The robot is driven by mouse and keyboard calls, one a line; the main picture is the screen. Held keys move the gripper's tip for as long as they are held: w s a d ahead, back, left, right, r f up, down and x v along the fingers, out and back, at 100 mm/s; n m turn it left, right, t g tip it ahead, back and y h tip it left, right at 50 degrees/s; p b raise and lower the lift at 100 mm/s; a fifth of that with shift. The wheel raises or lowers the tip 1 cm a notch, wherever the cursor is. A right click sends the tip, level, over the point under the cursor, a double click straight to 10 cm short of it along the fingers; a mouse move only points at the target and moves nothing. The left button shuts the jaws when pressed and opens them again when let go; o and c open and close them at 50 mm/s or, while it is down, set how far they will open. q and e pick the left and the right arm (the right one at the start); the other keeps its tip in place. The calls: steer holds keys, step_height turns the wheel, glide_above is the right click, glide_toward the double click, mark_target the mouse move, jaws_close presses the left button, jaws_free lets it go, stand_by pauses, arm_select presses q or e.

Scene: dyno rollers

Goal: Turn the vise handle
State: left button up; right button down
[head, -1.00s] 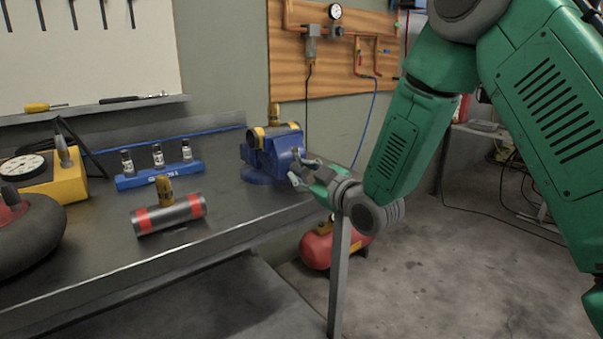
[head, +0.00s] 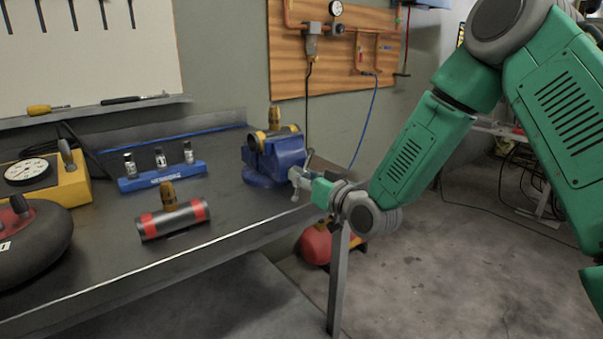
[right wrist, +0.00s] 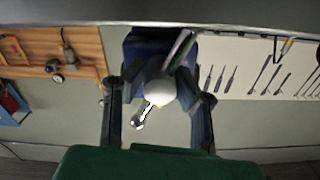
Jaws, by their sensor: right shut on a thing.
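The blue vise (head: 272,163) stands at the far right end of the workbench, with a dark, brass-banded cylinder (head: 286,131) in its jaws. The vise handle is a metal bar on the vise's right side; its lower end shows in the head view (head: 295,195). My right gripper (head: 301,176) is at that side, shut on the vise handle. In the right wrist view, the rounded screw end and handle bar (right wrist: 141,115) lie between the two dark fingers. The gripper partly hides the handle in the head view. My left gripper is not in view.
The workbench (head: 110,250) holds a red-banded cylinder (head: 172,219), a blue bottle rack (head: 163,176), a yellow gauge box (head: 72,185) and a black wheel (head: 30,245). A red tank (head: 316,243) sits below, near the bench leg.

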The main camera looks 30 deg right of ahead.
steer(key=m, duration=0.5)
steer(key=shift+d+m+p, duration=0.15)
steer(key=shift+m+p, duration=0.2)
steer(key=shift+m, duration=0.05)
steer(key=m, duration=0.5)
steer(key=shift+b, duration=0.3)
steer(key=shift+f+m, duration=0.1)
steer(key=shift+m, duration=0.3)
steer(key=c, duration=1.3)
jaws_free()
steer(key=shift+d, duration=0.15)
steer(key=shift+s, duration=0.15)
